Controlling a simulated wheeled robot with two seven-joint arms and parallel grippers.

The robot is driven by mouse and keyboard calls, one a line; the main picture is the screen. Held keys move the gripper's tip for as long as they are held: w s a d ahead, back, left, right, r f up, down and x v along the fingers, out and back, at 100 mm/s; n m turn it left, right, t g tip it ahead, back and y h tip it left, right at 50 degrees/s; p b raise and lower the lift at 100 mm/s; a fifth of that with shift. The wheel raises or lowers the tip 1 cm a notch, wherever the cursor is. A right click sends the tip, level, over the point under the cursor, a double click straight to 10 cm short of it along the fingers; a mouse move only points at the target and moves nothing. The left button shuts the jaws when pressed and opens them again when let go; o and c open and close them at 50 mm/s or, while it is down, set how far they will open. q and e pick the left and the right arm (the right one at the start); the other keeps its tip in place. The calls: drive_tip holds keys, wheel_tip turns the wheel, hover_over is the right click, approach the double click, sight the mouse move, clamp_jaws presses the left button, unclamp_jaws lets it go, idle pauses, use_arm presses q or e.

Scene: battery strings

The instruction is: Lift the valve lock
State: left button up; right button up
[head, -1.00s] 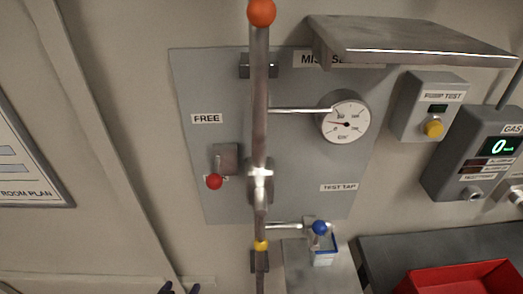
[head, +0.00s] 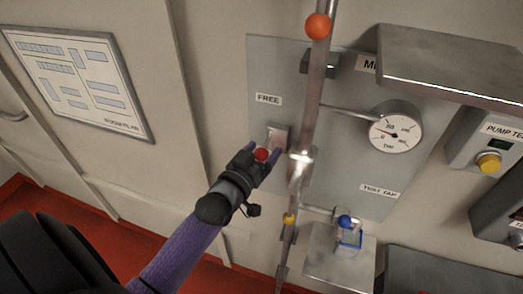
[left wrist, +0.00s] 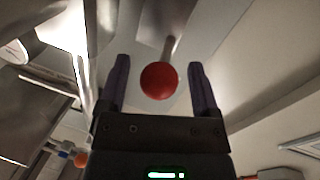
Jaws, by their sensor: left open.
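The valve lock is a small metal plate (head: 277,137) with a lever ending in a red ball knob (head: 261,155), on the grey panel below the FREE label. My left gripper (head: 264,152) is at the knob, with its fingers pointing toward the panel. In the left wrist view the red knob (left wrist: 159,80) lies between the two open, dark fingers, with a gap on each side. The lever's metal stem runs from the knob toward the panel. My right gripper is not in view.
A vertical pipe (head: 314,90) with an orange ball (head: 317,26) stands just right of the lock. A gauge (head: 395,131), a blue-knobbed test tap (head: 344,222) and a metal shelf (head: 440,65) are further right. A room plan (head: 78,80) hangs on the left wall.

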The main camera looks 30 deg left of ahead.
use_arm(q)
clamp_jaws()
idle(0.3)
idle(1.1)
